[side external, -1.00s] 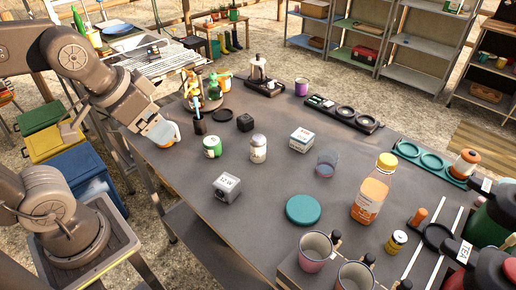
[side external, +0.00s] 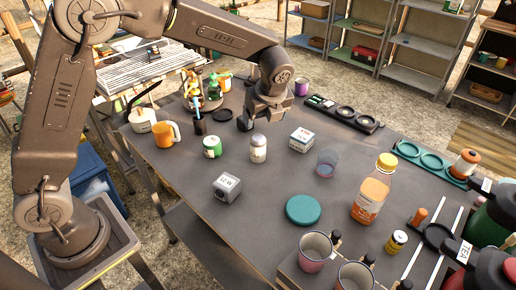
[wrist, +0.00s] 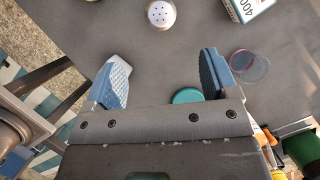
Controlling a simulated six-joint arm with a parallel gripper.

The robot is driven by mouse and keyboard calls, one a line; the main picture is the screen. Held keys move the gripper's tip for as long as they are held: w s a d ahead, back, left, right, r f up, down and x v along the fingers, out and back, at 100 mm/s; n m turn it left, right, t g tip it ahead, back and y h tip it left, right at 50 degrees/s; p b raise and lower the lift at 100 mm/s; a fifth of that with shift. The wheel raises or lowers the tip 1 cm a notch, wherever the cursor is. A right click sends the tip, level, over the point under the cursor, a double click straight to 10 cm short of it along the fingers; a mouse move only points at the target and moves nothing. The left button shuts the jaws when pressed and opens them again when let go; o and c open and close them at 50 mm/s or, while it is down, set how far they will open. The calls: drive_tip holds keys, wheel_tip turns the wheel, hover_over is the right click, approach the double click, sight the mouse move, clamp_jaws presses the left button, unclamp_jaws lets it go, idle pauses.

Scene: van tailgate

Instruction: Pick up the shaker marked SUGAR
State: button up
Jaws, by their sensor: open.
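A white shaker with a grey metal top (side external: 258,149) stands upright near the middle of the table in the side view. Its marking is too small to read. In the wrist view its perforated round top (wrist: 160,14) shows at the upper edge, ahead of the gap between my fingers. My gripper (side external: 264,116) hangs over the table behind the shaker in the side view, apart from it. In the wrist view its two blue-padded fingers (wrist: 164,72) are wide apart with nothing held between them.
A green-labelled jar (side external: 212,147) stands left of the shaker and a white box (side external: 301,139) right of it. A clear cup (side external: 327,163), a grey timer-like block (side external: 227,188), a teal disc (side external: 303,210) and an orange bottle (side external: 372,190) stand nearer. Bare tabletop lies between them.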

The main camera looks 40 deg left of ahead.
sight(259, 139)
drive_tip(key=x, duration=1.4)
drive_tip(key=shift+f, duration=0.15)
drive_tip(key=shift+d, duration=0.1)
drive_tip(key=shift+c, duration=0.5)
drive_tip(key=c, duration=0.9)
